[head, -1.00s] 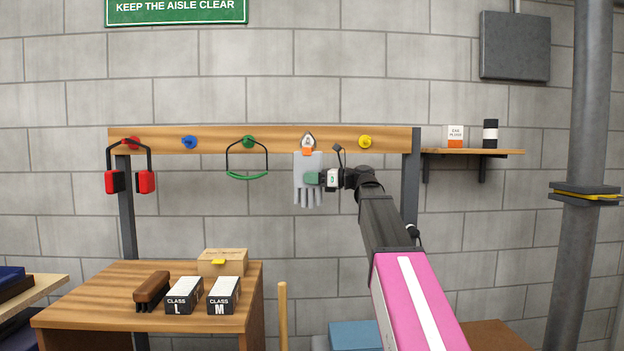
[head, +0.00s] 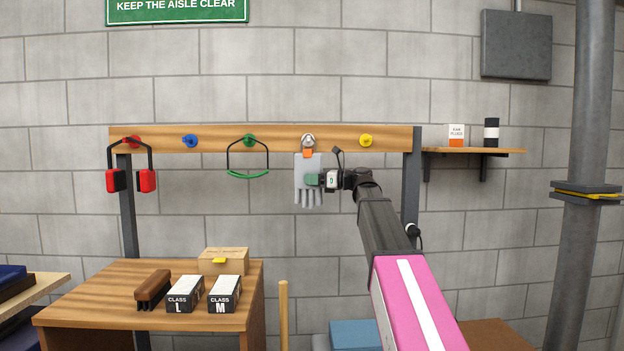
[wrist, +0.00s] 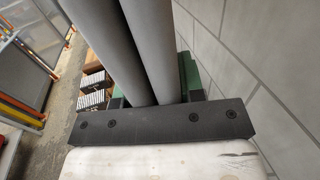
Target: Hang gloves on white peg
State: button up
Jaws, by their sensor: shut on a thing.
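The grey gloves (head: 308,168) hang upright, fingers down, just below the white peg (head: 308,140) on the wooden rail. Their orange tab (head: 308,154) is directly under the peg. The hanging loop is too small to tell whether it is around the peg or in front of it. My gripper (head: 314,180) is shut on the gloves from the right, its green finger pads at their middle. In the wrist view two grey rounded glove parts (wrist: 152,50) run between the green pads, with the wall close on the right.
Other pegs on the rail (head: 325,136) are red with red earmuffs (head: 147,181), blue (head: 190,141), green with a green-banded item (head: 248,174), and yellow (head: 366,141). A small shelf (head: 510,151) is at right. A wooden table (head: 100,290) with boxes stands below left.

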dwell(0.4)
jog(key=o, duration=1.1)
jog(key=shift+c, duration=0.2)
jog(key=shift+d, duration=0.15)
